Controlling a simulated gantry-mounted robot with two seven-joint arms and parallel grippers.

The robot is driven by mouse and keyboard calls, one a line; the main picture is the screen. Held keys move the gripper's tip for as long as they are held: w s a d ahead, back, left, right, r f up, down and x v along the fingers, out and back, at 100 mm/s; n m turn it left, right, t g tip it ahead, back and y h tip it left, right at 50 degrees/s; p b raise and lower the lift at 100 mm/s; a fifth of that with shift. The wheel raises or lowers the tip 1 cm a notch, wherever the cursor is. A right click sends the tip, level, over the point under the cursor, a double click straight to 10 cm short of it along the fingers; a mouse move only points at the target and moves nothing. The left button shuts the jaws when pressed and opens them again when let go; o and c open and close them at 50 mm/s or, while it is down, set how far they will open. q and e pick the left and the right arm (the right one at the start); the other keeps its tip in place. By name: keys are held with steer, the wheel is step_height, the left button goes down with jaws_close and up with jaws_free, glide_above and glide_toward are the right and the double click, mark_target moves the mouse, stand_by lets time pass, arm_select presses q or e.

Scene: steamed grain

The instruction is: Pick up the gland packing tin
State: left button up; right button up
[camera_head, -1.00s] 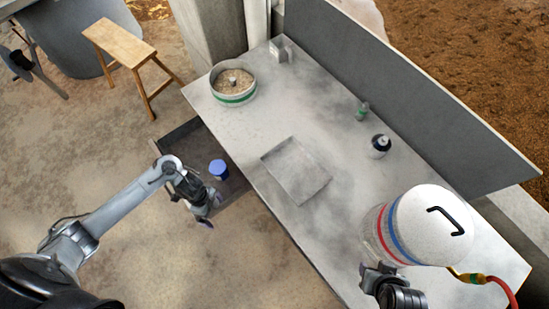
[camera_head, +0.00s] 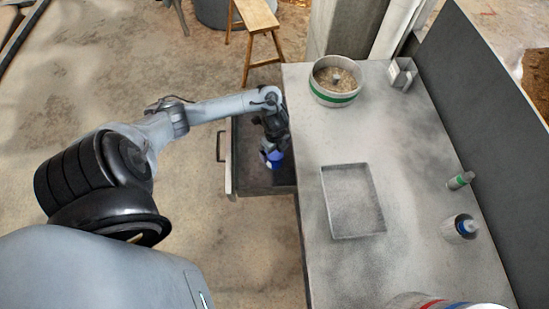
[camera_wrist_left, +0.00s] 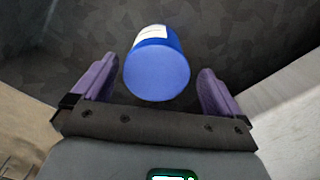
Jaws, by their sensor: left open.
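A blue tin, which I take to be the gland packing tin (camera_head: 276,161), stands in the open drawer (camera_head: 230,168) at the left side of the workbench. In the left wrist view the tin (camera_wrist_left: 157,68) shows a smooth blue face and a white label, and it sits between the two purple fingers. My left gripper (camera_head: 268,151) is open, reaching down into the drawer at the tin. Gaps show between the tin and both fingers. The gripper hides part of the tin in the head view. My right gripper is out of view.
The bench (camera_head: 410,150) holds a shallow grey tray (camera_head: 332,205), a green-banded pot of grain (camera_head: 334,98), a small green-banded bottle (camera_head: 460,181) and a blue-topped container (camera_head: 460,228). A wooden stool (camera_head: 257,14) stands behind the drawer. The drawer walls surround the tin.

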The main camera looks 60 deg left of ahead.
arm_select(q)
steer(key=f, duration=0.1)
steer(key=f+b, duration=0.1)
steer(key=f, duration=0.2)
steer(key=shift+s+d+f+b, duration=0.15)
steer(key=shift+s+f+b, duration=0.1)
steer(key=shift+b, duration=0.05)
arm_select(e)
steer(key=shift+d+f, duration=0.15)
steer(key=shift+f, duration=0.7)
arm_select(q)
steer(key=shift+f, duration=0.45)
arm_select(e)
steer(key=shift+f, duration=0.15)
arm_select(q)
steer(key=c, duration=1.2)
